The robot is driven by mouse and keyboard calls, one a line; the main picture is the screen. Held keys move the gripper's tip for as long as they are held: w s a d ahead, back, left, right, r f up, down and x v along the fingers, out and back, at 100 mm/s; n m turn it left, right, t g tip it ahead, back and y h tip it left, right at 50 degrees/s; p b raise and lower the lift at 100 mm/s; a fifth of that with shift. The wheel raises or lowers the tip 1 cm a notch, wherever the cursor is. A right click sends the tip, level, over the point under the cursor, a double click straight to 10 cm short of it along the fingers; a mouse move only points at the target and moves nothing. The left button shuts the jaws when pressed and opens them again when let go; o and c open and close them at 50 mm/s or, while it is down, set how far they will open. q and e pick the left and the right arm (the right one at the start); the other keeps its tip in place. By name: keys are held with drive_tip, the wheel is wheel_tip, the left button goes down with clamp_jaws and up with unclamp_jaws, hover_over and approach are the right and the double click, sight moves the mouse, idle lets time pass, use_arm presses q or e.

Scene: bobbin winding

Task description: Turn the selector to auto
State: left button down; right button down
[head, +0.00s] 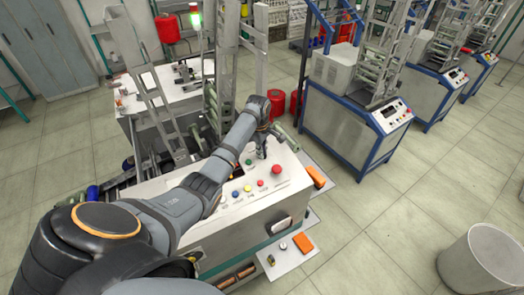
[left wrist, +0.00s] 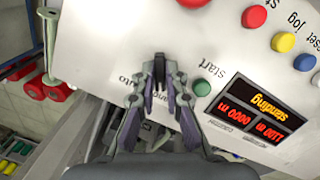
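The white control panel (head: 236,190) is on the machine in front of me. My left gripper (head: 262,150) points down at the panel's far side, beyond the coloured buttons. In the left wrist view, its fingertips (left wrist: 160,65) are close together, one on each side of the narrow dark selector (left wrist: 160,72). Part of the label "auto" (left wrist: 124,78) shows left of the fingers. The fingers hide most of the selector, so which way it points cannot be told. My right gripper is not in view.
A green start button (left wrist: 202,87) and a lit red display (left wrist: 257,110) are right of the fingers. Red (left wrist: 255,16), yellow (left wrist: 283,41) and blue (left wrist: 309,62) buttons follow. A large red button (head: 276,170) stands up from the panel. Orange blocks (head: 302,243) lie on a lower shelf.

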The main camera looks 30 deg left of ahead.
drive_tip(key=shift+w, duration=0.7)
use_arm(q)
drive_tip(key=shift+r+m, duration=0.1)
drive_tip(key=shift+m, duration=0.3)
drive_tip(key=shift+w+m, duration=0.1)
drive_tip(key=shift+m, duration=0.9)
drive_tip(key=m+g, duration=0.1)
drive_tip(key=m, duration=0.1)
drive_tip(key=shift+m, duration=0.3)
drive_tip(key=m, duration=0.3)
drive_tip(key=m+y, duration=0.1)
drive_tip(key=m, duration=0.2)
drive_tip(key=shift+w+r+g, duration=0.1)
drive_tip(key=shift+w+g, duration=0.05)
drive_tip(key=shift+g, duration=0.25)
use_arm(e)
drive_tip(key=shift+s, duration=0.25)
use_arm(q)
drive_tip(key=shift+m, duration=0.3)
drive_tip(key=c, duration=1.4)
unclamp_jaws()
